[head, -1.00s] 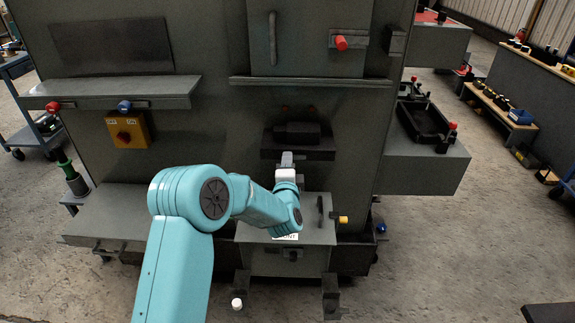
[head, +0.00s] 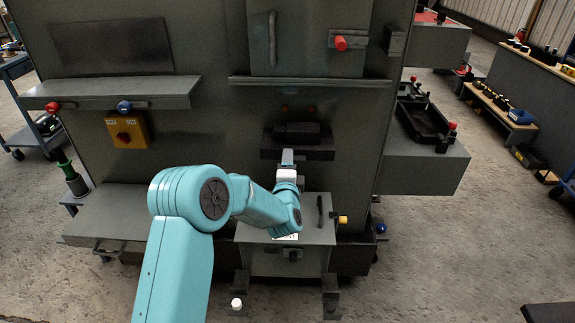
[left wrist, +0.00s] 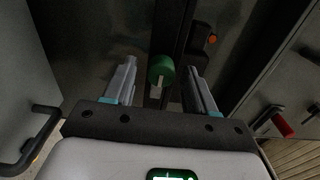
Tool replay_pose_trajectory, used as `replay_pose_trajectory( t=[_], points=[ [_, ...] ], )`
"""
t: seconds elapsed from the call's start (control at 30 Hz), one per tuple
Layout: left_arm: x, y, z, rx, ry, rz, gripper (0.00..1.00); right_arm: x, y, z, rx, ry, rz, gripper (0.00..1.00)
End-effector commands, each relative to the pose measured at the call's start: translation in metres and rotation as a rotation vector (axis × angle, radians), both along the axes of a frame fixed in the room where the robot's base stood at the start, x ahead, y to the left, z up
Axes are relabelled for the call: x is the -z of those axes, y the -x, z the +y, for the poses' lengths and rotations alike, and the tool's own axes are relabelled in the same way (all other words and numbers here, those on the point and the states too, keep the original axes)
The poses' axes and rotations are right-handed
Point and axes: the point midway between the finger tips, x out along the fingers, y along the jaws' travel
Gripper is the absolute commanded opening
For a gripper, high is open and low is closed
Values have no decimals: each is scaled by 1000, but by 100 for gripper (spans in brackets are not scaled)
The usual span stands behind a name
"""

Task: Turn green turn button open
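The green turn button (left wrist: 160,70) shows in the left wrist view as a round green knob with a pale tab below it. It lies between the two fingers of my left gripper (left wrist: 160,88), with a visible gap on each side. My left gripper is open. In the head view my left gripper (head: 287,158) is in front of the dark ledge on the machine's front. I cannot make out the green button there; the gripper may hide it. I cannot tell how deep the button sits between the fingers. My right gripper is not in view.
A dark ledge with a block (head: 297,133) is just above the gripper. A grey box with a black handle (head: 320,210) and a yellow knob (head: 343,219) is below. A yellow switch box (head: 128,130) is at left. A red knob (head: 341,43) is above right.

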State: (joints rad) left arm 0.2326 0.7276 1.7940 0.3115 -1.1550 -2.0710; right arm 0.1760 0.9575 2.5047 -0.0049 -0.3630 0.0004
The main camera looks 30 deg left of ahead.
Motion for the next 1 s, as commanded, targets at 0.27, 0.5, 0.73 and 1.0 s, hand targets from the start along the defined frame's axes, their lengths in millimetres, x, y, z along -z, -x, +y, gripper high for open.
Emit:
replay_pose_trajectory(
  t=[0.27, 0.5, 0.73, 1.0],
  points=[
    [0, 14, -9, 1, 1, -1, 56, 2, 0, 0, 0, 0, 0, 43],
    [1, 65, -41, 3, 1, 1, 56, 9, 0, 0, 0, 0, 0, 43],
    [1, 113, -70, 3, 0, 0, 56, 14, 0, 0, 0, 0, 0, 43],
    [0, 138, -85, 1, 0, 0, 56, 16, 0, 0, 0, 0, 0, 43]
  ],
)
